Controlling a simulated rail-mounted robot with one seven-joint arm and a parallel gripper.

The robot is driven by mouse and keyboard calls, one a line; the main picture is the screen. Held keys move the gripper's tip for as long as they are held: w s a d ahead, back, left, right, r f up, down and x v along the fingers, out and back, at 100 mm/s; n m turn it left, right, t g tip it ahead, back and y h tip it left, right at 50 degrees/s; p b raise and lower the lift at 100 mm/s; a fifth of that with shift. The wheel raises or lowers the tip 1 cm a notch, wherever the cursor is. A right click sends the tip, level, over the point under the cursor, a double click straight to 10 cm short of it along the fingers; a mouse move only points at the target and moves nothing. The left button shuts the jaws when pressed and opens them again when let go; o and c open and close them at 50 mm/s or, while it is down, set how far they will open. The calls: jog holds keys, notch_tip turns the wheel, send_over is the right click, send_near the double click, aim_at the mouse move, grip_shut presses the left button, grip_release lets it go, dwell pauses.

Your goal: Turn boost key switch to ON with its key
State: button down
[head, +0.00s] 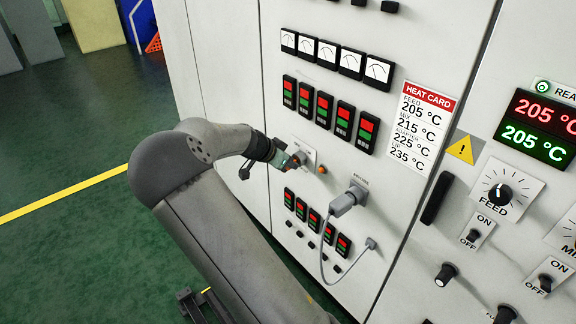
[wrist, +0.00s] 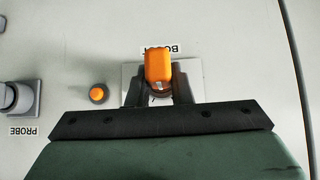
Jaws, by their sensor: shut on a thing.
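The orange key (wrist: 158,68) stands out from the boost key switch's white plate (wrist: 129,75) in the wrist view. My gripper (wrist: 158,90) is shut on the key, with one dark finger on each side of it. The lettering on the plate appears upside down and is partly covered by the key and fingers, so I cannot read the switch position. In the head view, my gripper (head: 295,160) is at the cabinet panel and covers most of the switch and key.
A small orange button or lamp (wrist: 98,92) sits beside the boost plate. The grey probe plug (head: 343,202) sticks out at lower right, with a cable hanging below. Red-and-green display modules (head: 322,110) are above, and more are below my gripper.

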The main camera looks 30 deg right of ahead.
jog(key=shift+s+f+m+t+y+b, duration=0.1)
jog(key=shift+m+t+y+b, duration=0.45)
jog(key=shift+b, duration=1.95)
jog(key=shift+t+h+b, duration=0.25)
jog(key=shift+t+b, duration=0.2)
jog(key=shift+t, duration=0.3)
jog(key=shift+m+b, duration=0.25)
jog(key=shift+b, duration=0.35)
jog(key=shift+s+m+t+b, duration=0.15)
jog(key=shift+m+t+b, duration=0.6)
jog(key=shift+b, duration=1.3)
jog(key=shift+t, duration=0.45)
jog(key=c, duration=1.2)
grip_release()
